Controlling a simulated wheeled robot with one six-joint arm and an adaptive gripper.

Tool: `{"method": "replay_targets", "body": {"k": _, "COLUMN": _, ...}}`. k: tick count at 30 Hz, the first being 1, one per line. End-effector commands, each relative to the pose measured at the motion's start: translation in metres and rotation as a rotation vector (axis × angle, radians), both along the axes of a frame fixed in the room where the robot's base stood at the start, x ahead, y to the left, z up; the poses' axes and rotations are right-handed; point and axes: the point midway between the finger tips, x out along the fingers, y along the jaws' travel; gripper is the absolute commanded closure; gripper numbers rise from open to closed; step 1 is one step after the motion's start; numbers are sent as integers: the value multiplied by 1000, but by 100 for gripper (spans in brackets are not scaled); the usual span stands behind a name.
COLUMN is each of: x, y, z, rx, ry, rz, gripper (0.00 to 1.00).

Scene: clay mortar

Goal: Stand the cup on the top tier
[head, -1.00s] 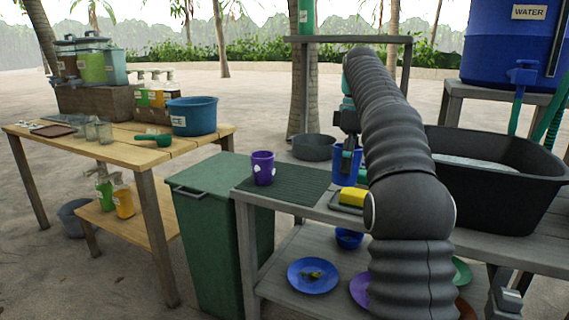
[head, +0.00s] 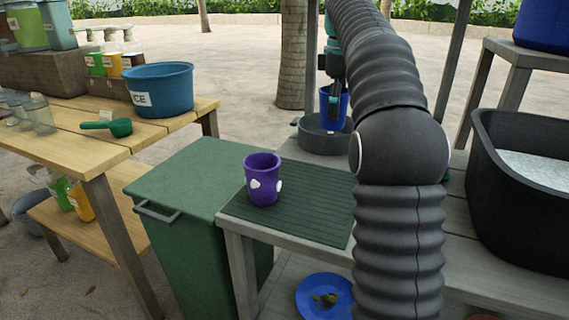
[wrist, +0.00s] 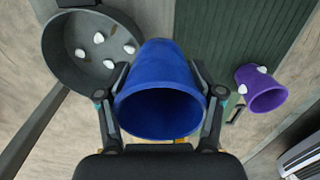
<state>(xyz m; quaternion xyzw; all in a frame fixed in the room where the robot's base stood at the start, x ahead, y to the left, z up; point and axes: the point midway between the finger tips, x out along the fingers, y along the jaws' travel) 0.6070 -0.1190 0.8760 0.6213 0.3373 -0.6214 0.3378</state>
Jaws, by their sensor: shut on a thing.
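My gripper (head: 333,84) is shut on a blue cup (head: 335,110), with a finger on each side in the wrist view (wrist: 160,80). That cup's open mouth faces the wrist camera (wrist: 160,115). In the head view the cup overlaps the grey pan; whether its base touches anything is hidden. A purple cup (head: 262,178) with white patches stands upright on the dark green ribbed mat (head: 312,208), apart from my gripper. It shows at the right of the wrist view (wrist: 263,90). The mat lies on the grey stand's upper surface (head: 300,245).
A round grey pan (head: 318,140) stands behind the mat; white pebble-like pieces show in it in the wrist view. A black basin (head: 520,190) is at the right. A green bin (head: 185,185) stands left of the stand. A blue plate (head: 322,300) lies on the lower shelf.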

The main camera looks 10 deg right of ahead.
Motion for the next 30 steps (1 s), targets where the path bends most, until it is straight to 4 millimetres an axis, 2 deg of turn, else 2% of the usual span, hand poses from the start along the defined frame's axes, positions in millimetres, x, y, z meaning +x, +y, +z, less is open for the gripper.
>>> {"method": "replay_targets", "body": {"k": 8, "x": 0, "y": 12, "z": -6, "rx": 1, "ry": 2, "rz": 10, "gripper": 95}}
{"method": "replay_targets", "body": {"k": 22, "x": -7, "y": 98, "z": -58, "rx": 1, "ry": 1, "rz": 12, "gripper": 95}}
{"method": "replay_targets", "body": {"k": 25, "x": -7, "y": 111, "z": -65, "rx": 1, "ry": 1, "rz": 10, "gripper": 95}}
{"method": "replay_targets", "body": {"k": 30, "x": -8, "y": 121, "z": -72, "rx": 1, "ry": 2, "rz": 7, "gripper": 95}}
